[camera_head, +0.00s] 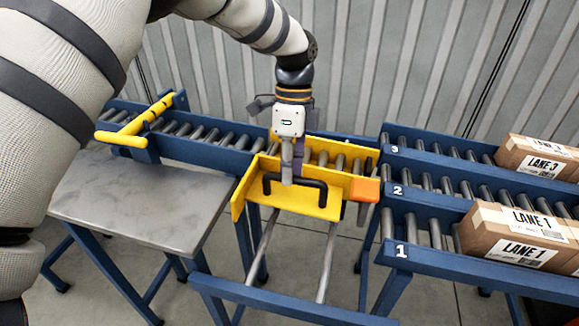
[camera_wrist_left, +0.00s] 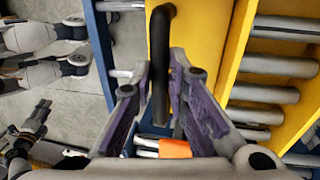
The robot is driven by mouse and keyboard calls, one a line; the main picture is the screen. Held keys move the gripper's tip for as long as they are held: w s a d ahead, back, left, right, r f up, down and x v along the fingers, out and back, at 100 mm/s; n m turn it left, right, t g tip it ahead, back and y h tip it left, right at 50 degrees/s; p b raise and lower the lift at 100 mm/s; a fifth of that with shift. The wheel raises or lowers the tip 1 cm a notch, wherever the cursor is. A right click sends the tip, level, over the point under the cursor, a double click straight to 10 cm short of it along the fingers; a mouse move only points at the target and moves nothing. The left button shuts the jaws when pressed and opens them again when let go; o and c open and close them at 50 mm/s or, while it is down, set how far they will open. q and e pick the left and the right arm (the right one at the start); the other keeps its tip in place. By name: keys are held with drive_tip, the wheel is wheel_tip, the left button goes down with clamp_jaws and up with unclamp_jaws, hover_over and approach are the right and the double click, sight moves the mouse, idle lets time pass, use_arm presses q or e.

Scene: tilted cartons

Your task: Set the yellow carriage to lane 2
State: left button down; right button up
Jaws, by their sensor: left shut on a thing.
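The yellow carriage (camera_head: 325,205) sits on two metal rails between the infeed conveyor and the numbered lanes. Its front wall carries a black handle (camera_head: 268,184). My left gripper (camera_head: 288,174) comes down from above and is shut on this handle; in the left wrist view the black handle (camera_wrist_left: 160,45) runs between the purple-padded fingers (camera_wrist_left: 159,85). The orange tab (camera_head: 366,190) at the carriage's right front corner is beside the lane 2 number (camera_head: 397,190); I cannot tell if the alignment is exact. The tab also shows in the left wrist view (camera_wrist_left: 175,149). My right gripper is not in view.
Blue roller lanes 3, 2 and 1 (camera_head: 401,251) lie at right, with cartons labelled LANE 3 (camera_head: 540,160) and LANE 1 (camera_head: 510,235). At left are the infeed conveyor (camera_head: 205,150) with a yellow bar (camera_head: 140,122) and a grey table (camera_head: 145,200). The front rails (camera_head: 328,262) are clear.

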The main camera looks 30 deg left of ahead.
use_arm(q)
drive_tip(key=c, duration=1.6)
unclamp_jaws()
drive_tip(key=shift+o, duration=0.2)
wheel_tip(320, 180, up, 12)
drive_tip(key=w, duration=0.2)
drive_tip(key=shift+a, duration=0.3)
drive_tip(key=shift+f, duration=0.2)
